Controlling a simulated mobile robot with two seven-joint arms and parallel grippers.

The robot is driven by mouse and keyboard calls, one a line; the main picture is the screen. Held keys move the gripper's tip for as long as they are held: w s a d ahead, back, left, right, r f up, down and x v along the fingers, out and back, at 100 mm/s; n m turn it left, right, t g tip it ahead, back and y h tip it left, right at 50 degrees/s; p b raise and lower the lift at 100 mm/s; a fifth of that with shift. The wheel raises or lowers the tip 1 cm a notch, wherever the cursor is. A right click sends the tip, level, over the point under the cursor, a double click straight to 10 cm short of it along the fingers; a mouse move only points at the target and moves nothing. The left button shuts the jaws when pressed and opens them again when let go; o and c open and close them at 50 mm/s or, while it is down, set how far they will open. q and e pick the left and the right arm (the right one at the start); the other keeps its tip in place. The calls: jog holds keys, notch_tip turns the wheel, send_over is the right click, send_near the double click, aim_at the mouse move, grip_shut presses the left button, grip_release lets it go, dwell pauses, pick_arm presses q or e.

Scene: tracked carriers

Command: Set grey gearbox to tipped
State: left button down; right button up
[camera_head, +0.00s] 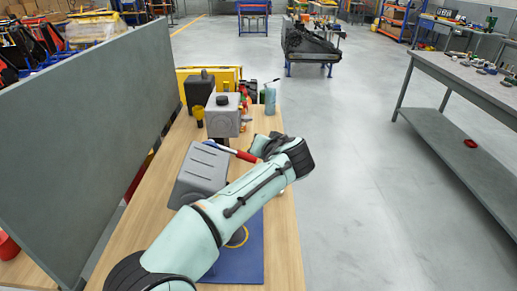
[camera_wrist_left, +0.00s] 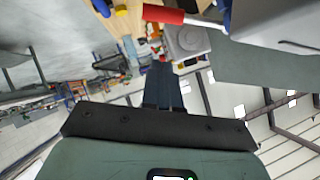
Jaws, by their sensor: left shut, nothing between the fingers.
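A grey ribbed housing (camera_head: 203,172) lies on the wooden table (camera_head: 160,200), partly hidden by my left arm. A grey box with a black knob (camera_head: 222,118) stands behind it. I cannot tell for sure which of the two is the gearbox. In the left wrist view the knobbed box (camera_wrist_left: 188,42) is at the top, and a large grey body (camera_wrist_left: 278,22) fills the top right corner. My left gripper (camera_wrist_left: 163,72) is shut and empty, apart from both; in the head view my own arm hides its fingers. My right gripper is not in view.
A red, white and blue rod (camera_head: 243,156) lies behind the ribbed housing. A blue mat (camera_head: 245,262) lies at the front. A tall grey panel (camera_head: 85,130) borders the table's left side. Small bottles and a black container (camera_head: 199,90) stand at the back.

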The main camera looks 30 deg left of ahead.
pick_arm(q)
jog(key=v, duration=0.4)
jog(key=shift+w, duration=0.1)
dwell(0.4)
